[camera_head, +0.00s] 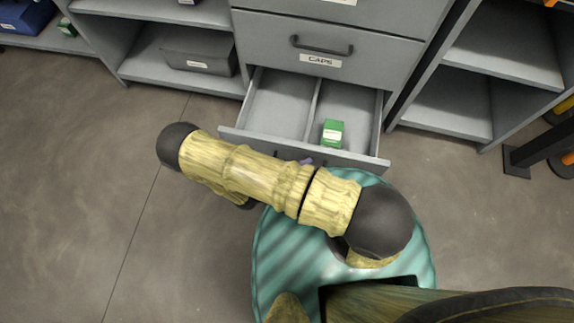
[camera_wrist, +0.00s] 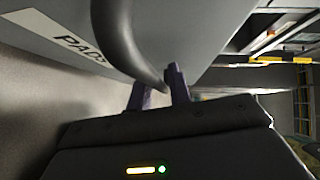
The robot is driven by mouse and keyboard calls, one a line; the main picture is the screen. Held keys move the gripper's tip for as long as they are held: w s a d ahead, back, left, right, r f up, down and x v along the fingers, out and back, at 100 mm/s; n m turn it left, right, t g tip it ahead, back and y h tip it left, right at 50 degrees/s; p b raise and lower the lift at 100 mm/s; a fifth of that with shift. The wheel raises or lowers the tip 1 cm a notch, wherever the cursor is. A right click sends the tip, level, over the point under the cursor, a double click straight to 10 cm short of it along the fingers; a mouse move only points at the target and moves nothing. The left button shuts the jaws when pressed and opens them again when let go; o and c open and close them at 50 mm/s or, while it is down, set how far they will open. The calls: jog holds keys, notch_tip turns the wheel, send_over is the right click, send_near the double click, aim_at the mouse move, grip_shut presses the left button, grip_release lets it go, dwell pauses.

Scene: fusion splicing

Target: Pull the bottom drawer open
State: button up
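The bottom drawer (camera_head: 232,133) of the grey cabinet stands out from it, and its divided inside shows from above. A green box (camera_head: 333,133) sits in its right compartment. In the wrist view the drawer front (camera_wrist: 195,25) carries a label reading PADS (camera_wrist: 80,46) and a dark curved handle (camera_wrist: 122,45). My gripper (camera_wrist: 159,85) has its purple fingers on either side of the handle bar, closed on it. In the head view my arm hides most of the gripper and handle; a bit of purple finger shows at the drawer front.
The drawer above, labelled CAPS (camera_head: 320,60), is closed. Open shelves stand on both sides, with a grey bin (camera_head: 199,52) on the left. A dark post with a foot (camera_head: 520,160) is at the right. The floor (camera_head: 80,190) at the left is clear.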

jog(key=shift+a, duration=0.1)
jog(key=p+v, duration=0.3)
jog(key=v, duration=1.4)
jog(key=shift+s, duration=0.15)
